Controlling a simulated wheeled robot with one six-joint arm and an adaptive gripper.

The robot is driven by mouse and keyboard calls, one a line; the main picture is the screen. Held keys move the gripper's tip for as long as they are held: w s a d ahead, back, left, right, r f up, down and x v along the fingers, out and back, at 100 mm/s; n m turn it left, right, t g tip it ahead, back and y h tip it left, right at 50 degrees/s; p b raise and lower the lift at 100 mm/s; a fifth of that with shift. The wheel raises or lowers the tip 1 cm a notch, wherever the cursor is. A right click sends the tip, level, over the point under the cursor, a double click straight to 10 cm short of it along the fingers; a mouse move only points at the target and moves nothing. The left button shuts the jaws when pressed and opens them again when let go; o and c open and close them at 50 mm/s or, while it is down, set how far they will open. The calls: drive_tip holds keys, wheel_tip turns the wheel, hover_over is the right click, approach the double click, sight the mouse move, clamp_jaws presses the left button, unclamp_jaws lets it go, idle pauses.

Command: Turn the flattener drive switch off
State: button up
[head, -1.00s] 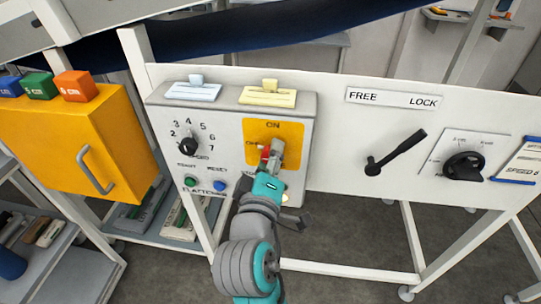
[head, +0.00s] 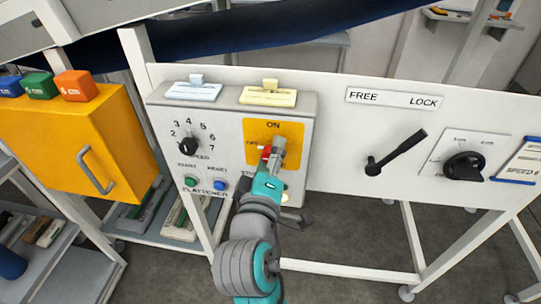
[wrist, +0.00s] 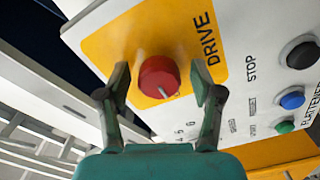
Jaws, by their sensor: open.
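The flattener drive switch is a red round knob (wrist: 159,76) on a yellow plate (head: 291,130) of the grey flattener box. The plate reads ON above the knob and OFF to its left in the head view; DRIVE shows beside it in the wrist view. A white mark sits at the knob's lower edge in the wrist view and appears to point to the OFF side. My gripper (wrist: 161,80) is open, with one finger on each side of the knob and gaps visible. In the head view my gripper (head: 276,152) hides part of the knob (head: 266,153).
The box also bears a speed dial (head: 189,146), a green button (head: 190,180) and a blue button (head: 219,185). A black stop button (wrist: 302,53) is near the plate. A black lever (head: 396,153) is further right. A yellow cabinet (head: 80,145) stands left.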

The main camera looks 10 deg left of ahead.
drive_tip(key=s, duration=1.2)
drive_tip(key=shift+a, duration=0.2)
